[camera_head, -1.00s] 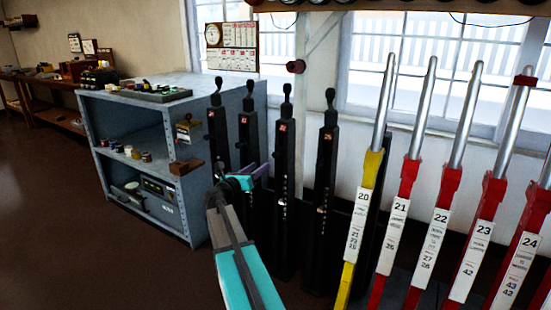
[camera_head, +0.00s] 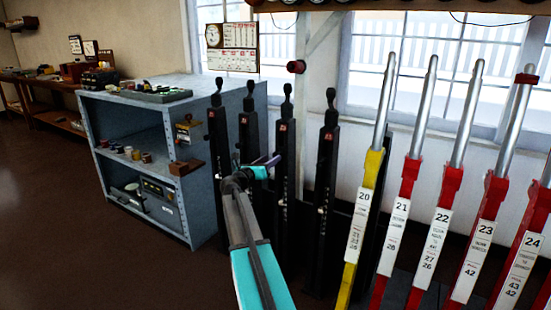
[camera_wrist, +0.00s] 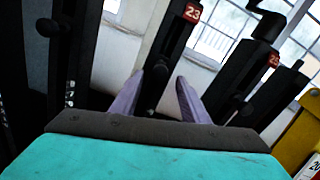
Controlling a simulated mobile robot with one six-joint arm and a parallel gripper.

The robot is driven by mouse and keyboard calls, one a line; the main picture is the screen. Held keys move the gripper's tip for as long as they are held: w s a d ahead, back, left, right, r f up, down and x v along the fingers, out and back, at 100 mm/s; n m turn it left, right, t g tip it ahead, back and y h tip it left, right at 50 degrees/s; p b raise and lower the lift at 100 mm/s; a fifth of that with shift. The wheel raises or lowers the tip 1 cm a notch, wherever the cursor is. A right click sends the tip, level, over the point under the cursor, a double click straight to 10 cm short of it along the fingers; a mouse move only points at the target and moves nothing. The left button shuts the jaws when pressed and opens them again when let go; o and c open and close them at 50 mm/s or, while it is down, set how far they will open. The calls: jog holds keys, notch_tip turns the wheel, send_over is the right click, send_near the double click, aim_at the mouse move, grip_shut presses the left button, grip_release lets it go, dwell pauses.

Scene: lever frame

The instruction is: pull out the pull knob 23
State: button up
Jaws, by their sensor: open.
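A black post with a red 23 label (camera_wrist: 192,12) stands straight ahead in the wrist view. Its pull knob (camera_wrist: 157,79) is a dark rounded shape low on the post, between my two purple fingers. My gripper (camera_wrist: 161,76) is open, with one finger on each side of the knob; I cannot tell whether either touches it. In the head view my gripper (camera_head: 270,161) reaches the third black post (camera_head: 285,190) from the left, and the knob there is hidden or too small to make out.
Similar black posts stand close on both sides, such as the one on the right (camera_head: 325,190). Farther right is a row of levers, a yellow one (camera_head: 372,170) and several red ones. A grey shelf unit (camera_head: 210,120) stands on the left. Open floor lies in front of it.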

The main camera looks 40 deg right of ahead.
aim_at(280, 152)
jog(key=shift+b+x, duration=0.35)
jog(key=shift+x, duration=2.4)
grip_shut()
